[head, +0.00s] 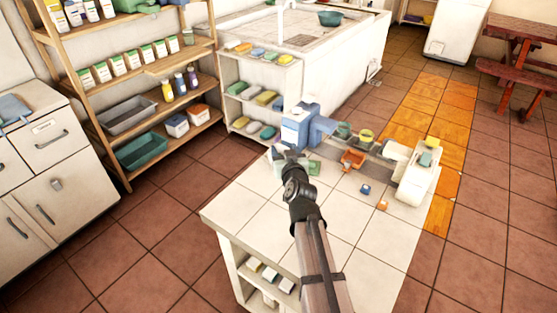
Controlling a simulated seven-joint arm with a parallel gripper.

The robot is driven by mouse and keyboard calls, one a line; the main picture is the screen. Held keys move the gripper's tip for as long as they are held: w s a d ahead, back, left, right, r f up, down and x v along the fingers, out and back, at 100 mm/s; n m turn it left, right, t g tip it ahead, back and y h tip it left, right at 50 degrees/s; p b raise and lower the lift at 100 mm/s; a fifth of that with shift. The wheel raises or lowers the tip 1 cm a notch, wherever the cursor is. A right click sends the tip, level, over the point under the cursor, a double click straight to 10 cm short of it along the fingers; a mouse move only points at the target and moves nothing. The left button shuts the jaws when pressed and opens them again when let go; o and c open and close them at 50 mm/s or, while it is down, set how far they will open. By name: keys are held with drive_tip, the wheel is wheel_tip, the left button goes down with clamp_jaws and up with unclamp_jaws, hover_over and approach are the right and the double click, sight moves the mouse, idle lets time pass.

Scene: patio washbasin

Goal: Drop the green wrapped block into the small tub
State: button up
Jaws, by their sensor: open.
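My gripper (287,158) is above the back left part of the white tiled table, seen from behind and above. Its jaws are open; the fingertips are small and partly hidden by the wrist. A small green block (314,168) lies on the table just right of the gripper. Another green block (426,159) sits on a white stand at the right; I cannot tell which is the wrapped one. A small orange tub (353,158) stands right of the gripper, apart from it. A yellow-green round container (366,137) stands behind the tub.
A blue and white box-shaped device (300,123) stands close behind the gripper. A white stand (416,185) is at the table's right edge. A small blue item (365,189) and an orange item (382,206) lie in front of the tub. The table's front (375,255) is clear.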

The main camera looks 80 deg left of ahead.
drive_tip(key=d, duration=0.4)
drive_tip(key=shift+d+r, duration=0.25)
drive_tip(key=shift+r, duration=0.05)
